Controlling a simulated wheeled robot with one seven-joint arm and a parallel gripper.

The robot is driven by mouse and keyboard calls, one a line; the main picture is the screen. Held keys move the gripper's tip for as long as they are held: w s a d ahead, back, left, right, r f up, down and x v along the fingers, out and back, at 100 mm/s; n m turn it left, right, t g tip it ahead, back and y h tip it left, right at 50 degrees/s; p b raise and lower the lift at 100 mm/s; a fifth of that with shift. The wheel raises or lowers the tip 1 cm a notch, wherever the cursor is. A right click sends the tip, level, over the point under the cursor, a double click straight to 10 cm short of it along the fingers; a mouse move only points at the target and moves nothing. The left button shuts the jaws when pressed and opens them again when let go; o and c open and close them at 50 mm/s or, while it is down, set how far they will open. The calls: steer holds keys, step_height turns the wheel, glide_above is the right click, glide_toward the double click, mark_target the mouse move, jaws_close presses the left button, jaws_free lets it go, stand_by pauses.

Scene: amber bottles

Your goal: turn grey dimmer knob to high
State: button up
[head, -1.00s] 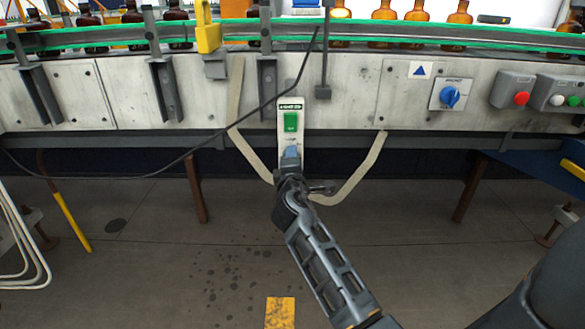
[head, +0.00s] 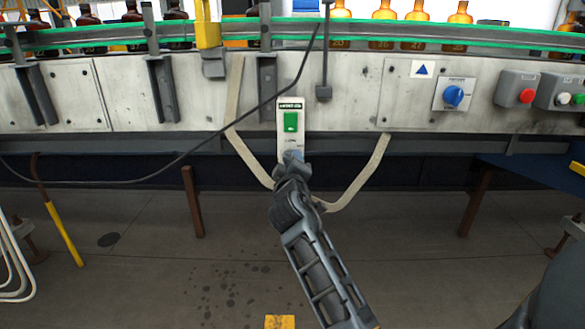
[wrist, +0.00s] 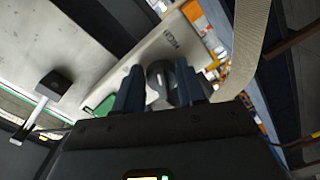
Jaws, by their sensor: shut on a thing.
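A narrow white control panel (head: 284,137) hangs on the front of the conveyor, with a green switch (head: 290,121) in its upper part. My gripper (head: 292,157) is at the panel's lower end and covers the knob there in the head view. In the wrist view, the round grey dimmer knob (wrist: 160,76) sits between the two dark blue fingers of my gripper (wrist: 160,84), which are shut on it. The knob's pointer direction cannot be made out.
A black cable (head: 235,125) hangs across the conveyor front, left of the panel. A pale strap (head: 361,175) loops beneath it. A blue rotary switch (head: 454,95) and a red button (head: 526,96) are to the right. Amber bottles (head: 412,32) stand along the conveyor above.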

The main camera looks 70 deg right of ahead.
steer(key=shift+f, duration=0.1)
stand_by(0.3)
steer(key=o, duration=1)
steer(key=shift+o, duration=0.2)
steer(key=v, duration=0.7)
steer(key=shift+s+a, duration=0.15)
steer(key=shift+a, duration=0.2)
